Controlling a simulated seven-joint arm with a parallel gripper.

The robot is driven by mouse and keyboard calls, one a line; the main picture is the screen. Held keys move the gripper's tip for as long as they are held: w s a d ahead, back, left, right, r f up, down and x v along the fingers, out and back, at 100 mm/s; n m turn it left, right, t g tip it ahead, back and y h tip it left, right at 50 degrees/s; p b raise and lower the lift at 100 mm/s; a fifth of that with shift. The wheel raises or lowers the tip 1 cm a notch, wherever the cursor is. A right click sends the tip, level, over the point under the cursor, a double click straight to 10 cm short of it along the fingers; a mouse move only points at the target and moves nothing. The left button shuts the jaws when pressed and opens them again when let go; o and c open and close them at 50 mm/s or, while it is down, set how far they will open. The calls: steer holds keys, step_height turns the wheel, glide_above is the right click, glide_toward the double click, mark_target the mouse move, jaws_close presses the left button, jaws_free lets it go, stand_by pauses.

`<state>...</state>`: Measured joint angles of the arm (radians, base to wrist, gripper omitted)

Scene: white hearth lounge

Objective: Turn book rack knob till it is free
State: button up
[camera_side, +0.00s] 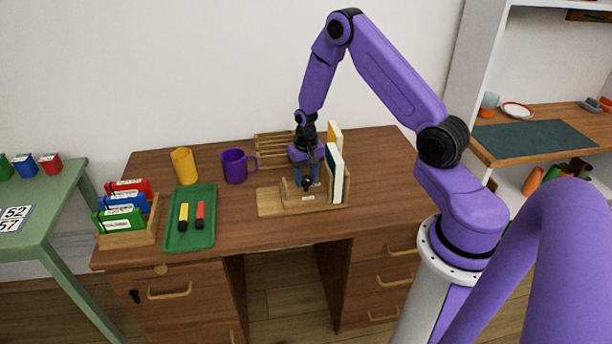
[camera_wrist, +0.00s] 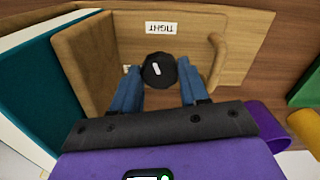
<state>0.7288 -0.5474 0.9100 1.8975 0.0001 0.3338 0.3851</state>
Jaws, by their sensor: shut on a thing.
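The wooden book rack (camera_side: 269,201) stands on the brown desk, with a yellow book and a dark green book with white pages (camera_side: 336,175) upright at its right. In the wrist view the round black knob (camera_wrist: 158,70) with a white pointer mark sits on the rack's wooden base (camera_wrist: 200,27). A label reading TIGHT (camera_wrist: 161,28), upside down, lies beyond it. My gripper (camera_wrist: 158,84) has its blue fingers on both sides of the knob and is shut on it. In the side view my gripper (camera_side: 306,180) reaches down into the rack, and I cannot make out the knob clearly there.
A purple mug (camera_side: 234,166), a yellow cup (camera_side: 184,167) and a green tray (camera_side: 190,231) with two markers stand left of the rack. A slatted wooden piece (camera_side: 274,148) lies behind. The desk's right side (camera_side: 392,180) is clear.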

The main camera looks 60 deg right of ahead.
mark_target(306, 179)
steer(key=n, duration=0.5)
steer(key=shift+n, duration=0.4)
steer(key=n, duration=1.3)
steer(key=shift+n, duration=0.4)
steer(key=o, duration=1.1)
step_height(306, 179, up, 17)
steer(key=shift+r, duration=0.2)
